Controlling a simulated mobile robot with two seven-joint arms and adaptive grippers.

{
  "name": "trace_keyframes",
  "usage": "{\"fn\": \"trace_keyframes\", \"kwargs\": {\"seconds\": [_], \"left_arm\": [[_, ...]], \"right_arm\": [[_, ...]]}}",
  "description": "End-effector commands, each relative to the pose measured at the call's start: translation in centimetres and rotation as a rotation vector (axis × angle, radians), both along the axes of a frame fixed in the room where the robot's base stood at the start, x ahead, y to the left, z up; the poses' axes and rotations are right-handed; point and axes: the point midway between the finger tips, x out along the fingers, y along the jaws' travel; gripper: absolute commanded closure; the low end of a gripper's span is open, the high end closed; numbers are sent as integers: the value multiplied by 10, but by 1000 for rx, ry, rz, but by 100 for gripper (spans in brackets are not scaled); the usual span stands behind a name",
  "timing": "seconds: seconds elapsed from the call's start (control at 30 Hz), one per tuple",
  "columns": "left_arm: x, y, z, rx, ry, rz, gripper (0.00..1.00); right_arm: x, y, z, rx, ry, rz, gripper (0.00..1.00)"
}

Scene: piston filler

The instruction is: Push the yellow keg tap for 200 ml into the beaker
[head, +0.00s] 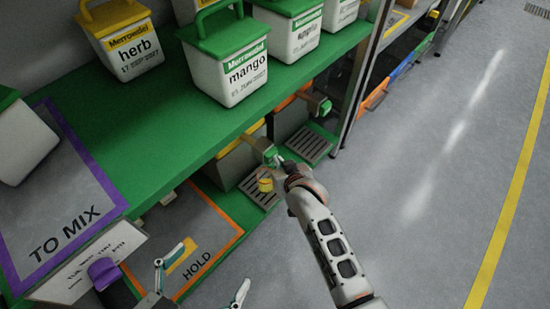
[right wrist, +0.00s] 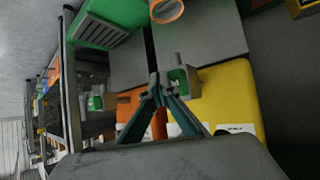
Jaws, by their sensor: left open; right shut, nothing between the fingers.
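The yellow keg (head: 240,143) sits under the green shelf; it also shows in the right wrist view (right wrist: 230,95). Its tap (head: 259,147) is a beige block with a green part, seen also in the right wrist view (right wrist: 184,78). The beaker (head: 265,183) stands below the tap on the drip tray and shows a yellow-orange band; its rim (right wrist: 167,10) shows in the right wrist view. My right gripper (head: 280,162) is shut and empty, its tips (right wrist: 158,92) right beside the tap; I cannot tell if they touch. My left gripper (head: 203,280) is open and empty, near the HOLD area.
An orange keg (right wrist: 130,104) with another tap (head: 319,104) stands beside the yellow one. Tubs labelled herb (head: 125,45) and mango (head: 232,68) stand on the shelf (head: 160,110). The TO MIX area (head: 60,205) is at left. The floor at right is clear.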

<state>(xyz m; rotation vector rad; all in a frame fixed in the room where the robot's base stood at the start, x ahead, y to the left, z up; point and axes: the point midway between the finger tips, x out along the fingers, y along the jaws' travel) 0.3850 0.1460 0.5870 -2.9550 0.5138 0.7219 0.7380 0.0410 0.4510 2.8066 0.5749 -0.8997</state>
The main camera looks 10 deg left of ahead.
Motion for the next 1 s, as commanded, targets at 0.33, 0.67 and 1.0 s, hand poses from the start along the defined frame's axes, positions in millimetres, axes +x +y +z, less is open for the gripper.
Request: {"fn": "trace_keyframes", "kwargs": {"seconds": [0.33,0.67,1.0], "left_arm": [[-1,0,-2,0,3,-1,0],[-1,0,-2,0,3,0,0],[5,0,10,0,-20,0,0]], "right_arm": [[2,10,4,10,-2,3,100],[3,11,5,10,-3,4,100],[-1,8,9,9,-7,7,100]]}}
